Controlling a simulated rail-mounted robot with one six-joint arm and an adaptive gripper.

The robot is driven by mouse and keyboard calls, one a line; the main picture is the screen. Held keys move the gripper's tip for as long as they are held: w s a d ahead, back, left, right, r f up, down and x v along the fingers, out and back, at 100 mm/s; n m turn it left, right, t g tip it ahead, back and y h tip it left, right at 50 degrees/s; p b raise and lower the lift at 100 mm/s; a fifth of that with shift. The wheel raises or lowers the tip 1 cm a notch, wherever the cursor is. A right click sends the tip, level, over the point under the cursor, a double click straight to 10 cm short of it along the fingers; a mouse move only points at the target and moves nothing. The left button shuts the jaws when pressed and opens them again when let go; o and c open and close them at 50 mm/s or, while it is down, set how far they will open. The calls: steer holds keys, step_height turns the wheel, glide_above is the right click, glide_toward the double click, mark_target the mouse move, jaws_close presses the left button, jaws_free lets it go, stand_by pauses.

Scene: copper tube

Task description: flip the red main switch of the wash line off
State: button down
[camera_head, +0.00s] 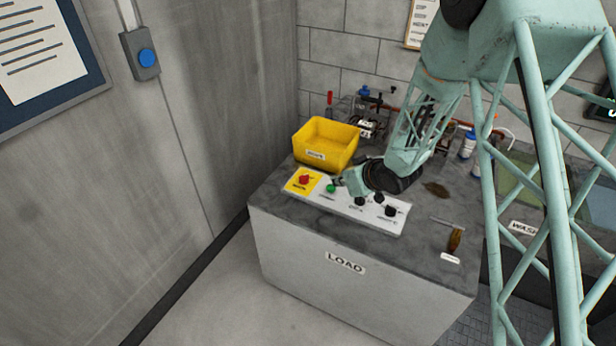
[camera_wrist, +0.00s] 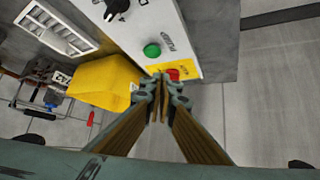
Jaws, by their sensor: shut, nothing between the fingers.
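The red main switch (camera_head: 305,179) sits on a yellow plate (camera_head: 290,184) at the left end of the white control panel (camera_head: 345,208). In the wrist view the red switch (camera_wrist: 173,74) shows just beyond my fingertips, partly hidden by them. My gripper (camera_head: 337,182) is shut and empty. In the head view its tip is above the panel, right of the red switch and close to the green button (camera_head: 330,188). In the wrist view my fingertips (camera_wrist: 160,84) point at the yellow plate (camera_wrist: 189,71). I cannot tell whether they touch the switch.
A yellow bin (camera_head: 326,143) stands right behind the panel. Black knobs (camera_head: 390,211) are on the panel's right part. A tool with a brown handle (camera_head: 455,240) lies at the right of the counter (camera_head: 425,265). Tubes and fittings stand along the back wall.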

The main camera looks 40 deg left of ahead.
mark_target(307, 179)
steer(key=shift+s+a+f, duration=0.4)
steer(key=shift+a+f, duration=0.05)
steer(key=shift+a, duration=0.15)
steer(key=shift+s+a+f, duration=0.4)
steer(key=shift+a, duration=0.2)
steer(key=shift+x, duration=1.2)
steer(key=b+x, duration=0.1)
steer(key=x, duration=0.6)
steer(key=shift+s+a+f, duration=0.1)
steer(key=shift+s+a, duration=0.05)
steer(key=a, duration=0.2)
steer(key=shift+w+a+f, duration=0.1)
steer(key=shift+w+a, duration=0.2)
steer(key=shift+w, duration=0.1)
steer(key=shift+w+a, duration=0.3)
steer(key=shift+a, duration=0.45)
